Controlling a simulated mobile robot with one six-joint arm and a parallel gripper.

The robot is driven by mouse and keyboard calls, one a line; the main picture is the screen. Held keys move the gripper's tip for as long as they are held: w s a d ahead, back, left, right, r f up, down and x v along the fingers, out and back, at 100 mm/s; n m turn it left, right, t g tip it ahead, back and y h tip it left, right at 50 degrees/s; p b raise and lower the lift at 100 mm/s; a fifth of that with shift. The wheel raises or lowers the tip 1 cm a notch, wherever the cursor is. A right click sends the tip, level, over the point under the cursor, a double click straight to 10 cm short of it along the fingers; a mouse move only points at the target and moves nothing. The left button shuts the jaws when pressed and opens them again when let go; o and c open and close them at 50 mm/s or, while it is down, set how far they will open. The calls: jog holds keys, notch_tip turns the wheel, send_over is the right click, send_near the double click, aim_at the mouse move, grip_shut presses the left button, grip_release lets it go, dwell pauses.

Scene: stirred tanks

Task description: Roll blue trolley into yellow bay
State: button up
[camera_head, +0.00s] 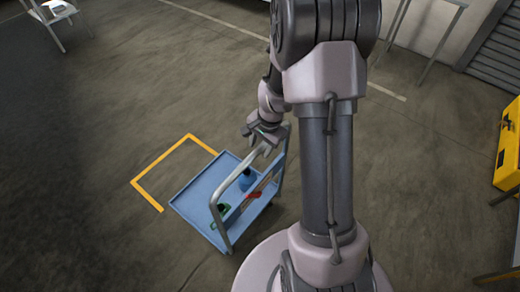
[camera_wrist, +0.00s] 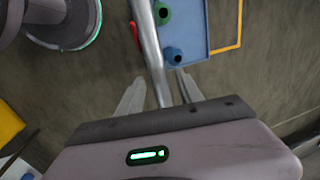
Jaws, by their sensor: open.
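The blue trolley (camera_head: 200,201) stands on the floor with its metal push handle (camera_head: 228,187) on the right side. Its deck also shows in the wrist view (camera_wrist: 197,40). The yellow bay (camera_head: 160,166) is an outline on the floor, left of and behind the trolley; the trolley covers part of it or stands at its edge. My gripper (camera_head: 262,146) is open at the top of the handle. In the wrist view the handle bar (camera_wrist: 150,45) passes between the two fingers of my gripper (camera_wrist: 160,80); whether they touch it I cannot tell.
A blue bottle (camera_head: 246,180), a green item (camera_head: 221,209) and a red item (camera_head: 253,195) sit on the trolley. A yellow cabinet (camera_head: 508,150) is at the right edge. A pale stand (camera_head: 55,15) is at the upper left. Floor inside and left of the bay is clear.

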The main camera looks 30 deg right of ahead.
jog(key=shift+f, duration=0.1)
grip_shut()
dwell(1.4)
